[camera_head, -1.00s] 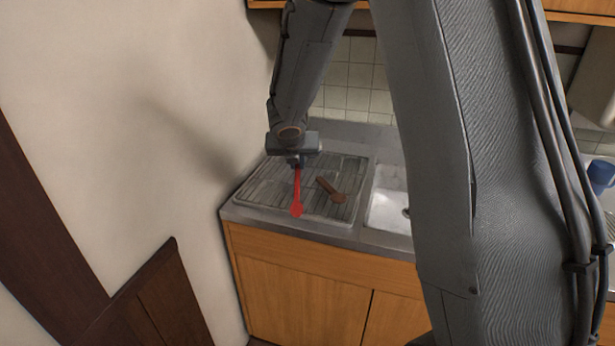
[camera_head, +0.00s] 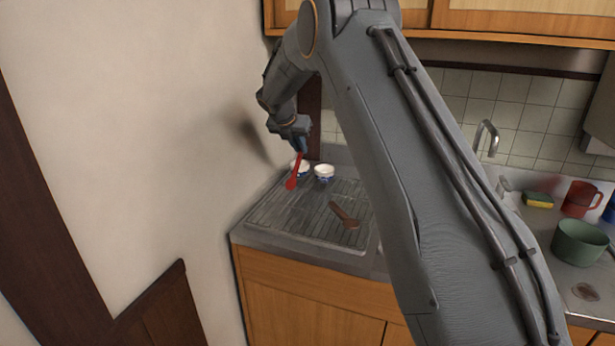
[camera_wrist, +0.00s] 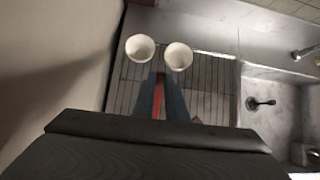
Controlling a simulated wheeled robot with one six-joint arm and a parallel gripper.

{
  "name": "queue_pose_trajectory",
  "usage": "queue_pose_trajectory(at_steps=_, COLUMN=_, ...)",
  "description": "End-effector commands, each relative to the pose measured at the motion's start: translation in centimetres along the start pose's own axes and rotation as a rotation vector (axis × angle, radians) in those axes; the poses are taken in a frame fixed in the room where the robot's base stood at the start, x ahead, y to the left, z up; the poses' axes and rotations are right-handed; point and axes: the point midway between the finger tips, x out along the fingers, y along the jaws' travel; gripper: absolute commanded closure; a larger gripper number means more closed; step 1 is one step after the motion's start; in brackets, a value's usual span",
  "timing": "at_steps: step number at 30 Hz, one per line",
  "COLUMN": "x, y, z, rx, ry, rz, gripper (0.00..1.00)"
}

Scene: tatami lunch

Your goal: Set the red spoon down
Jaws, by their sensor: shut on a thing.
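The red spoon (camera_head: 293,174) hangs bowl-down from my gripper (camera_head: 299,148) in the head view, over the far left part of the ribbed drainboard (camera_head: 275,213). My gripper is shut on its handle. In the wrist view the red handle (camera_wrist: 158,105) shows between the two blue fingers (camera_wrist: 160,90). The spoon looks held above the board; I cannot tell whether its bowl touches it. A brown wooden utensil (camera_head: 344,214) lies on the board, right of the spoon.
Two white cups stand at the back of the drainboard, the left one (camera_wrist: 140,47) and the right one (camera_wrist: 178,56), close to the spoon. The wall is near on the left. The sink (camera_wrist: 270,120) is to the right. The front of the board is clear.

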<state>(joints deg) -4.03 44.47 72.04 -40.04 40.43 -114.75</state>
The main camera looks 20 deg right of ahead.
Motion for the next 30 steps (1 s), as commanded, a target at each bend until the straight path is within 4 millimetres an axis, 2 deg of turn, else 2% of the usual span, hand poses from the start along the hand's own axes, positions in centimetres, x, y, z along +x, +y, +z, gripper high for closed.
queue_pose_trajectory(at_steps=3, x=1.4, y=0.0, z=-1.1, rx=-0.001, ry=0.001, rz=0.000, gripper=1.00)
queue_pose_trajectory(at_steps=11, x=3.0, y=0.0, z=-2.4, rx=-0.001, ry=0.001, rz=0.000, gripper=1.00)
queue_pose_trajectory(at_steps=17, x=5.0, y=0.1, z=-4.0, rx=0.000, ry=0.001, rz=0.000, gripper=1.00)
queue_pose_trajectory(at_steps=29, x=5.5, y=0.2, z=-4.3, rx=0.000, ry=-0.001, rz=0.001, gripper=1.00)
queue_pose_trajectory(at_steps=30, x=5.4, y=0.2, z=-4.3, rx=0.000, ry=-0.001, rz=0.001, gripper=0.82)
